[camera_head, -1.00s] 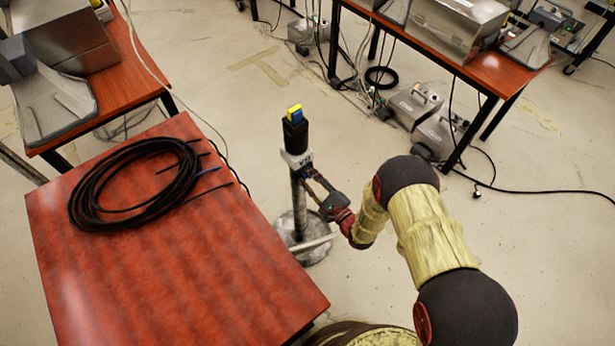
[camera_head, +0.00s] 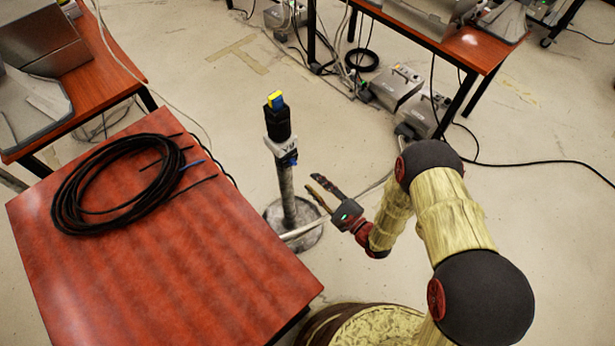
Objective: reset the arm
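My gripper (camera_head: 320,190) is open and empty, with its two fingers spread apart. It hangs to the right of a black post (camera_head: 286,195) and is clear of it. The post stands upright on a round grey base (camera_head: 312,238) on the floor. A black device with a yellow and blue top (camera_head: 276,108) sits in a white holder (camera_head: 284,146) at the top of the post. My arm is bent and reaches in from the lower right.
A red-brown table (camera_head: 150,270) with a coil of black cable (camera_head: 75,180) on it stands at the left, near the post. Desks stand at the back left and back right. Grey metal boxes (camera_head: 398,88) and loose cables lie on the floor at the right.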

